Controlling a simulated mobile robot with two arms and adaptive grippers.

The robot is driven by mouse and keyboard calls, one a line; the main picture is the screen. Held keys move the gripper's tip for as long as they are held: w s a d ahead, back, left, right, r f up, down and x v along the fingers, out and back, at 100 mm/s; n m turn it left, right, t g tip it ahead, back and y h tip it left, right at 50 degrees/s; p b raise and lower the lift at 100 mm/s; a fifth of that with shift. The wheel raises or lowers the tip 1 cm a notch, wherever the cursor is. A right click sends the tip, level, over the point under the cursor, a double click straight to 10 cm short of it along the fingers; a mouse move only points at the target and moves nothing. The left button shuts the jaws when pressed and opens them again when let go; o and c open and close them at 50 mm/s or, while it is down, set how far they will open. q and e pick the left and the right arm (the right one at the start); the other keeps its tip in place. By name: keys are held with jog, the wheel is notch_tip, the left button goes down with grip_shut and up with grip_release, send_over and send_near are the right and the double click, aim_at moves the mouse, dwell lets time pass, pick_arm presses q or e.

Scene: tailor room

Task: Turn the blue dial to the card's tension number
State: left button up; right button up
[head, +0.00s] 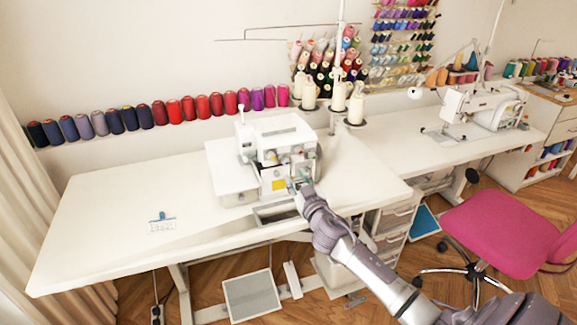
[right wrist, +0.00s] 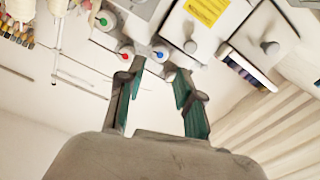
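The white overlock machine (head: 229,180) stands on the white table. In the right wrist view its blue dial (right wrist: 160,53) sits just beyond and between my right fingertips. A red dial (right wrist: 126,53) and a green dial (right wrist: 103,20) are beside it. My right gripper (right wrist: 158,69) is open, with nothing between its green-padded fingers. In the head view it (head: 301,184) is at the machine's front, hiding part of it. The card (head: 162,227) lies on the table at left under a blue clip; its writing is too small to read. My left gripper is out of view.
Cream thread cones (head: 355,105) stand behind the machine. A second sewing machine (head: 480,107) and a pink chair (head: 505,230) are at right. The table's left part is mostly clear.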

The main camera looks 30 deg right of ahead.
aim_at(287, 164)
jog(key=x, duration=0.6)
jog(key=shift+w, duration=0.35)
grip_shut()
